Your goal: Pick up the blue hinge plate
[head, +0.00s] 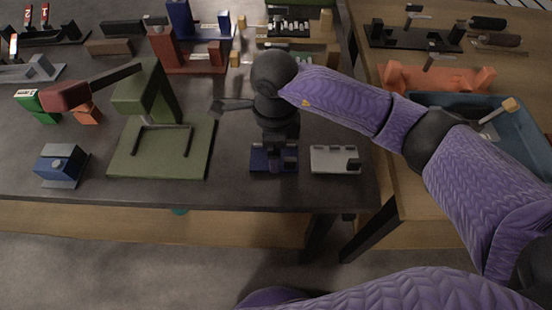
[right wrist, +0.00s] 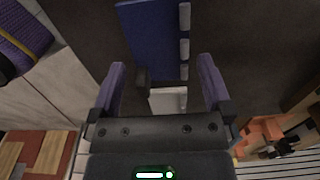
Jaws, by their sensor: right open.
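The blue hinge plate (head: 262,160) lies near the front edge of the dark table in the head view, just under my right gripper (head: 277,138), which partly covers it. In the right wrist view the blue hinge plate (right wrist: 153,40) shows at the top, with grey knuckles along its right side. My right gripper (right wrist: 163,72) is open, its two purple fingers apart with nothing held between them. A pale hinge plate (head: 330,157) with a dark corner block lies to the right of the blue one; its pale surface also shows between the fingers in the wrist view (right wrist: 167,98). My left gripper is out of view.
A green press-like fixture (head: 195,160) with a raised arm stands left of the plate. A blue-and-grey block (head: 60,165) sits farther left. Several fixtures fill the table's back. A second table to the right holds a blue bin (head: 535,150) and an orange bracket (head: 430,78).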

